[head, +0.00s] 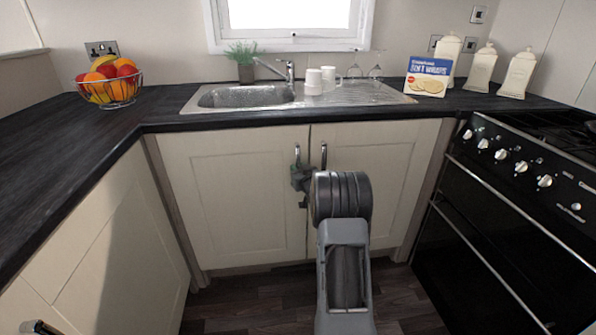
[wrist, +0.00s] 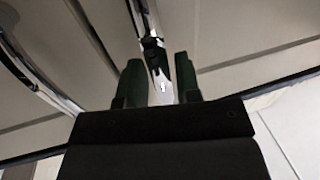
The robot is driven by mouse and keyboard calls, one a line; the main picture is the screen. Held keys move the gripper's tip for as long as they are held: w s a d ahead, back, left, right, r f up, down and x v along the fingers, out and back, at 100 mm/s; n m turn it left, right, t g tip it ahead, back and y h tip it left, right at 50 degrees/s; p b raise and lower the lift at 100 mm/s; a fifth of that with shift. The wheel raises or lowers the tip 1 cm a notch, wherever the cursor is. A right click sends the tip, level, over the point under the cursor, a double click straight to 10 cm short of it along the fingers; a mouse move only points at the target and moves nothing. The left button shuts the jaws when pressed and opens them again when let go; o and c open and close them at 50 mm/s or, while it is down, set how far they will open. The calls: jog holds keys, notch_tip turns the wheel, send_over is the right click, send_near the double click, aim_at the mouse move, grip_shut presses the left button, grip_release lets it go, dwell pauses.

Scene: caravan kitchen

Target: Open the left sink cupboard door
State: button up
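The left sink cupboard door (head: 235,195) is cream, panelled and closed. Its upright metal handle (head: 297,153) is near its right edge, beside the gap between the doors. My gripper (head: 301,180) is at the lower part of this handle. In the wrist view, my two dark green fingers (wrist: 160,83) stand apart with a shiny handle bar (wrist: 150,52) between them.
The closed right door (head: 385,180) has its own handle (head: 324,155) close by; a second curved handle (wrist: 35,68) shows at the wrist view's left. The black oven (head: 500,220) is on the right, a side cupboard (head: 105,240) on the left. Dark floor (head: 250,298) before the doors is clear.

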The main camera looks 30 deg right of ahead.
jog(key=shift+w, duration=0.4)
jog(key=shift+d, duration=0.1)
jog(key=shift+c, duration=0.5)
grip_shut()
